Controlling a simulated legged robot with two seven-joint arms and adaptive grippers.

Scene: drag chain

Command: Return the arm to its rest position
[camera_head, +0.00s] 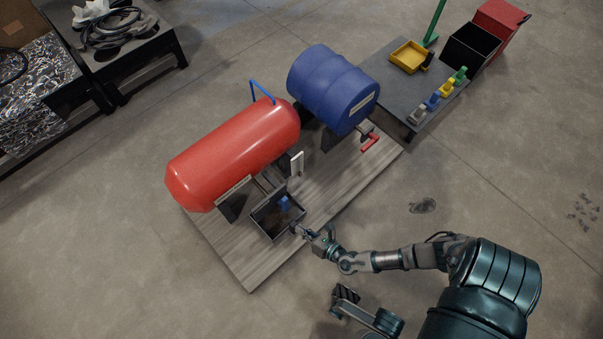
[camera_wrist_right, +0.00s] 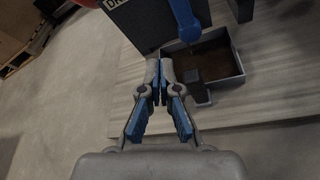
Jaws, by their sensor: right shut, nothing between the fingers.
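My right arm (camera_head: 390,260) reaches from the lower right toward the wooden platform. My right gripper (camera_head: 304,232) is at the near edge of a dark open tray (camera_head: 262,226) on the platform. In the wrist view the right gripper (camera_wrist_right: 160,82) has its blue-padded fingers together at the tips, with nothing between them. The tray (camera_wrist_right: 238,66) lies just beyond the fingertips there. A blue handle (camera_head: 285,203) stands over the tray; it also shows in the wrist view (camera_wrist_right: 183,22).
A red tank (camera_head: 235,150) and a blue barrel (camera_head: 330,88) lie on the platform (camera_head: 345,180). A red valve handle (camera_head: 370,143) is below the barrel. A grey table (camera_head: 385,75) stands behind.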

